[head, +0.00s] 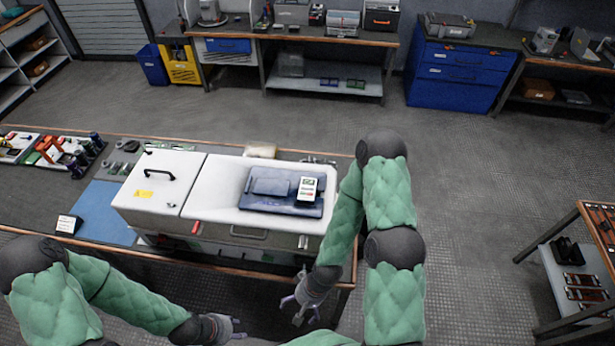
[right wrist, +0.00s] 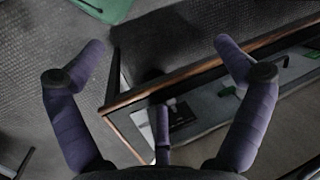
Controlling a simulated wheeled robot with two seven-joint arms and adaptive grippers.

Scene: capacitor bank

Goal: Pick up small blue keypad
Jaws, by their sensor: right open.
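A dark blue flat panel (head: 250,202) lies on the right part of a long white cabinet (head: 225,192). A smaller blue pad (head: 270,186) sits on it, perhaps the keypad; its keys are too small to make out.
The wooden-edged bench (head: 95,256) carries the cabinet, a blue mat (head: 103,215) and coloured parts at left. A side table (head: 585,250) stands at the right. Open floor (head: 470,200) lies right of my right arm. A blue drawer cabinet (head: 460,75) stands at the back.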

